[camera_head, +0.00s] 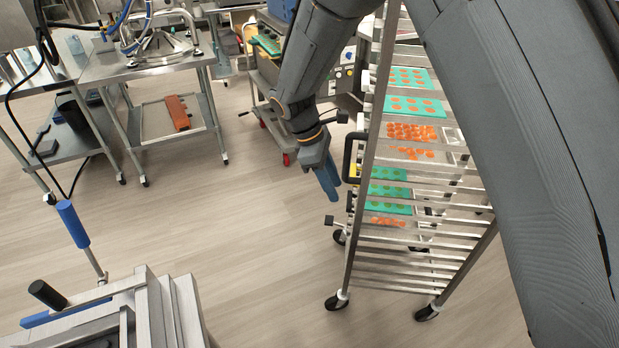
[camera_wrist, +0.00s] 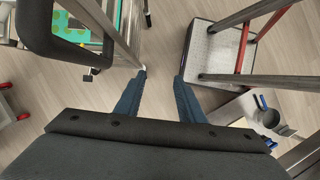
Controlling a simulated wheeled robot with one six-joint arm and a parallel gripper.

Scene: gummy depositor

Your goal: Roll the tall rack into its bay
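The tall rack (camera_head: 361,190) stands upright on black casters on the wood floor, right of centre in the head view. It holds teal mould trays (camera_head: 413,105) and loose orange pieces. A black handle (camera_head: 348,160) sticks out from its left side. My gripper (camera_head: 328,184) points down just left of the rack near this handle. In the wrist view my gripper (camera_wrist: 161,75) has its blue fingers apart, with only floor between them. The handle (camera_wrist: 62,48) and a rack post (camera_wrist: 105,28) are at upper left, outside the fingers. I cannot identify the bay.
A steel table (camera_head: 150,65) stands at upper left. A cart with red wheels (camera_head: 287,158) is behind my gripper. A metal machine with blue-gripped levers (camera_head: 110,310) is at lower left. A step platform with red rails (camera_wrist: 210,55) shows in the wrist view. The middle floor is clear.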

